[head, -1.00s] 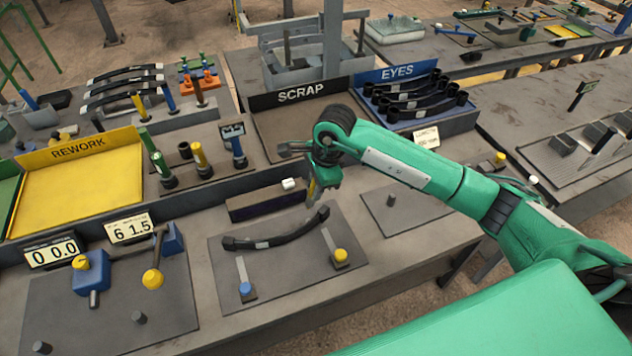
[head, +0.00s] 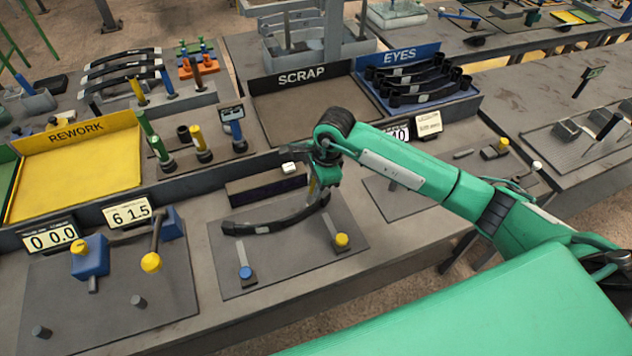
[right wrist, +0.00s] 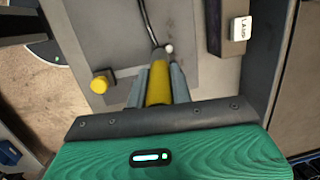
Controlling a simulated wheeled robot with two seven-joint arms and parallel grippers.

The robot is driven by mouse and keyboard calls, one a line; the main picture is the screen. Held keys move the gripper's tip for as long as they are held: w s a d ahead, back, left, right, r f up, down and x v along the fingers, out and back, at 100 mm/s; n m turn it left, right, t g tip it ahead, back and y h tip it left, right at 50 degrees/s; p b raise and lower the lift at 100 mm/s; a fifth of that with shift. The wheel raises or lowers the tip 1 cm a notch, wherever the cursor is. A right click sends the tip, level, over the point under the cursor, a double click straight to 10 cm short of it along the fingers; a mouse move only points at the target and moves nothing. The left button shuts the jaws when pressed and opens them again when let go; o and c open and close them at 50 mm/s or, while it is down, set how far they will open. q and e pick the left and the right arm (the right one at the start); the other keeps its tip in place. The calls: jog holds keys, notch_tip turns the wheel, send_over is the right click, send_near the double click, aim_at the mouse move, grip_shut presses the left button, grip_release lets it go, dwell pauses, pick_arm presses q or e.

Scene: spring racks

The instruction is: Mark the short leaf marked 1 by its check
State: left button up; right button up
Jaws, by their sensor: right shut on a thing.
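A dark curved leaf (head: 275,226) with a small pale tag lies on the grey plate (head: 290,262) in the head view. Its number is too small to read. My right gripper (right wrist: 158,85) is shut on a yellow marker, its yellow body (right wrist: 158,88) between the fingers and its dark tip pointing away. In the head view my right gripper (head: 322,178) is at the leaf's right end and partly covers it. In the right wrist view a small white spot (right wrist: 168,48) shows beside the marker's tip; I cannot tell whether it touches the leaf. My left gripper is not in view.
A dark box (head: 262,186) with a white block (head: 289,168) stands behind the leaf. Yellow (head: 342,240) and blue (head: 245,272) knobs flank the plate's front. A gauge (head: 90,256) with displays is at left. The rework (head: 80,165), scrap (head: 310,115) and eyes (head: 415,110) trays stand behind.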

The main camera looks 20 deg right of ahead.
jog(key=shift+f+b, duration=0.5)
jog(key=shift+b, duration=0.1)
dwell(0.7)
jog(key=shift+s+f+b, duration=0.1)
jog(key=shift+f+b, duration=0.05)
jog(key=shift+b, duration=0.25)
dwell(1.8)
jog(key=shift+r+p, duration=0.45)
jog(key=shift+r, duration=0.7)
jog(key=shift+r+p, duration=0.75)
jog(key=shift+r, duration=1.7)
